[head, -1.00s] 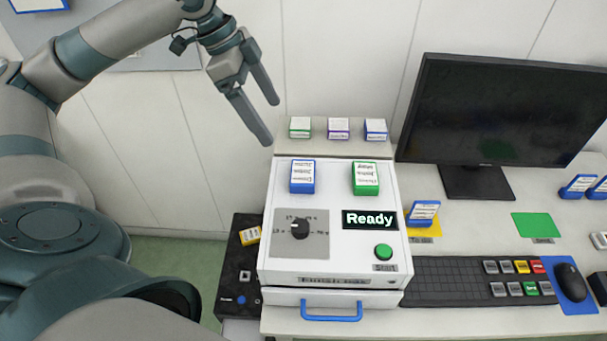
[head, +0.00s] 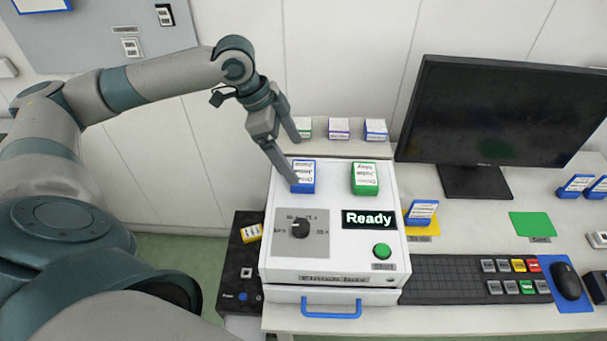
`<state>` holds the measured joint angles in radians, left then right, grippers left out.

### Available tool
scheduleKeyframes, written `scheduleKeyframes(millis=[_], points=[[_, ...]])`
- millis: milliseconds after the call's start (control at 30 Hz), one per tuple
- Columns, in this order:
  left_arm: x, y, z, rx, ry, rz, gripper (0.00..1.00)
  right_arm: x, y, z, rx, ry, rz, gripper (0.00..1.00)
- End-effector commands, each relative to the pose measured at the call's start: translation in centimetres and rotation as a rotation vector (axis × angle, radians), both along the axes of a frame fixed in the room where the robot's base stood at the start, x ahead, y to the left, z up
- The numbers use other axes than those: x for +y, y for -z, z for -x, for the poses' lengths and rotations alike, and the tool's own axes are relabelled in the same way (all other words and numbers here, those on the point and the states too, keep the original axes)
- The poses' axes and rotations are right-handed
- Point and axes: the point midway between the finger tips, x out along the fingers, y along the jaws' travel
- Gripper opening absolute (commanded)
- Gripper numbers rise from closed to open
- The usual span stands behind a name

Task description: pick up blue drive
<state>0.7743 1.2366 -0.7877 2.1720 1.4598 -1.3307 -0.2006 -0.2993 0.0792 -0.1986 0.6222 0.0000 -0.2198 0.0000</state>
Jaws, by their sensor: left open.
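A blue drive (head: 303,176) with a white label stands on top of the white machine (head: 340,265), near its back left. A green drive (head: 365,178) stands to its right. My left gripper (head: 295,160) is open and empty, reaching down from the upper left. Its nearer fingertip is just at the blue drive's left edge in the picture; I cannot tell whether they touch. The other fingertip is behind the drive, near the back ledge. Another blue drive (head: 421,212) leans on a yellow mat right of the machine. My right gripper is not seen.
Small green, purple and blue boxes (head: 339,128) line the ledge behind the machine. A monitor (head: 500,110), keyboard (head: 470,280) and mouse (head: 566,281) stand at right. More blue drives (head: 575,187) lie at the far right. A green mat (head: 533,225) is bare.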

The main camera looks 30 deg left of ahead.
Motion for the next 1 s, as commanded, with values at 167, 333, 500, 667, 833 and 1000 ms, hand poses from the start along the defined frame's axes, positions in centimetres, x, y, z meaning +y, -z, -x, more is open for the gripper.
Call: scheduleKeyframes(millis=[167, 333, 500, 667, 833, 1000], points=[[0.0, 0.0, 0.0, 0.000, 0.000, 0.000, 0.88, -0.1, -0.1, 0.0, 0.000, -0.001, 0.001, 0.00], [-0.6, 0.9, 0.1, 0.003, 0.001, 0.001, 0.88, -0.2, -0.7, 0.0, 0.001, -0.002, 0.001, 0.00], [-1.6, 2.8, 0.0, 0.003, 0.001, 0.002, 0.88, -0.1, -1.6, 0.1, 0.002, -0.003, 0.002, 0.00], [-2.1, 4.4, -0.4, 0.002, 0.000, 0.000, 0.88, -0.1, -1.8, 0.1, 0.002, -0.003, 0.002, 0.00], [-2.1, 4.8, -0.5, -0.001, 0.000, 0.000, 0.88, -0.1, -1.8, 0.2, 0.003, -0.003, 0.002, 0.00], [-2.1, 4.8, -0.4, 0.000, 0.000, 0.000, 0.88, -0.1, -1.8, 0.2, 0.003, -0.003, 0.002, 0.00]])
